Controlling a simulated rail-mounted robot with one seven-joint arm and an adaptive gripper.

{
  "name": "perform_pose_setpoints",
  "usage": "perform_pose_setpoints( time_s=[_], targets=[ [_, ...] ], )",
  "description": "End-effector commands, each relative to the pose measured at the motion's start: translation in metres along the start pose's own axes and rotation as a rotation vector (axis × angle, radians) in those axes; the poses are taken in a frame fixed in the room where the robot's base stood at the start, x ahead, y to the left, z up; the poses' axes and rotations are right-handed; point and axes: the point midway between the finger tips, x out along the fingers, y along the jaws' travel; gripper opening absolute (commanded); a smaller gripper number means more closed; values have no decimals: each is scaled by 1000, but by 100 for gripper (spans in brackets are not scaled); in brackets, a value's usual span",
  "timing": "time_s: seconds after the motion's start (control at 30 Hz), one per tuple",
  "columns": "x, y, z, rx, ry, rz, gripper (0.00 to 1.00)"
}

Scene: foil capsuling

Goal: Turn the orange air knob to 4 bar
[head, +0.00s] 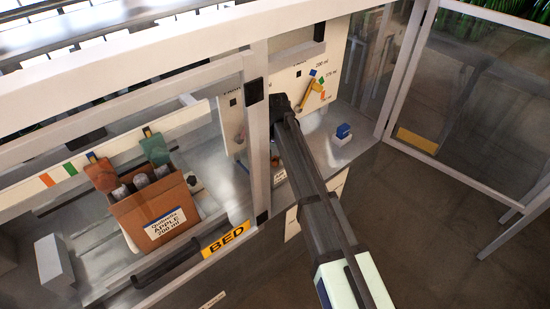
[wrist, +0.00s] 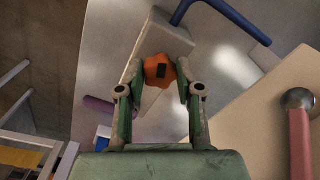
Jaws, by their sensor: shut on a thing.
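The orange air knob (wrist: 158,72) is a lobed knob with a dark mark on its face, in the upper middle of the wrist view. My gripper (wrist: 160,82) has its two fingers on either side of the knob and is shut on it. I cannot see a pressure gauge or a bar reading in either view.
A frame post (head: 258,140) stands just left of my gripper. A yellow lever (head: 312,95) is on the panel to the right. A cardboard box (head: 157,213) sits lower left. In the wrist view, a blue bar (wrist: 235,18) and a red rod (wrist: 299,140) are near.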

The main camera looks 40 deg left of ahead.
Motion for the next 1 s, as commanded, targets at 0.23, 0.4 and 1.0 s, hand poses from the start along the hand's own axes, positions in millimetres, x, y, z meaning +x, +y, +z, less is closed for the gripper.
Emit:
perform_pose_setpoints(
  time_s=[0.23, 0.4, 1.0],
  targets=[
    [2, 1, 1, -235, -1, 2, 1],
    [2, 2, 1, -396, -2, 2, 1],
    [1, 2, 0, -816, -3, 1, 1]
  ],
)
